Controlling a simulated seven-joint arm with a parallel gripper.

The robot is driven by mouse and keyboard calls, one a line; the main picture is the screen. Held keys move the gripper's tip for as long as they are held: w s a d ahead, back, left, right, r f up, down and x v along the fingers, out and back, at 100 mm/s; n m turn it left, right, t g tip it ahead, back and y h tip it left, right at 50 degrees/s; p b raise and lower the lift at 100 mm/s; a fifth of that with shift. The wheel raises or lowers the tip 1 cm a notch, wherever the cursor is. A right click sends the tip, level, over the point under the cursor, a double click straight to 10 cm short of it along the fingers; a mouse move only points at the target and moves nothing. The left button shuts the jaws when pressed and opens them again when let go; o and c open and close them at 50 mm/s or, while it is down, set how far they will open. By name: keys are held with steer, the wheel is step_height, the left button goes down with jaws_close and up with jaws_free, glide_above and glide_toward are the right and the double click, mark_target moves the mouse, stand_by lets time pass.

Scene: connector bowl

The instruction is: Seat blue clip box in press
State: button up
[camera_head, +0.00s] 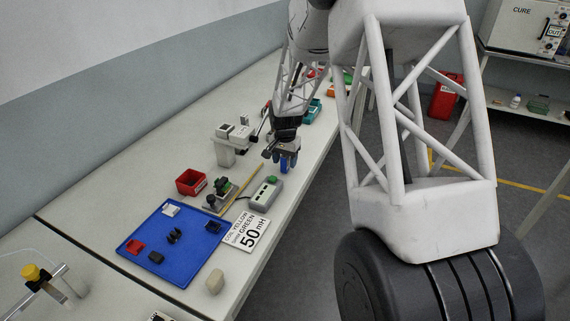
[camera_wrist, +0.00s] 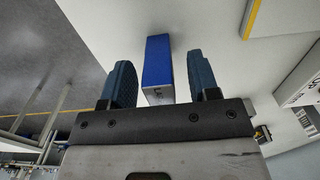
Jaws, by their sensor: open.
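The blue clip box (camera_wrist: 158,62) is between my two fingers in the wrist view, with a visible gap on each side. My gripper (camera_wrist: 160,72) is open around it and does not appear to touch it. In the head view, my gripper (camera_head: 283,154) points down near the front edge of the table, and a bit of the blue box (camera_head: 285,168) shows at its fingers. A light grey device with a lever (camera_head: 226,148) stands to the left of the gripper; it looks like the press, but its seat cannot be made out.
A grey control box with a green button (camera_head: 264,194) sits just in front of my gripper. Further left are a red bin (camera_head: 190,182), a small green-and-black fixture (camera_head: 222,188), a blue tray (camera_head: 150,259) with small parts, and a printed sign (camera_head: 246,233). A teal bin (camera_head: 313,111) stands behind.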

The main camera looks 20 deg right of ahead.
steer(key=shift+c, duration=0.3)
steer(key=c, duration=1)
jaws_close()
steer(key=shift+r, duration=0.1)
steer(key=shift+r, duration=0.4)
step_height(320, 180, up, 3)
steer(key=shift+f, duration=0.1)
steer(key=s+a+r, duration=0.1)
steer(key=s+a, duration=0.1)
steer(key=s, duration=1.3)
steer(key=shift+s+a, duration=0.35)
steer(key=shift+s, duration=0.05)
steer(key=shift+r, duration=0.15)
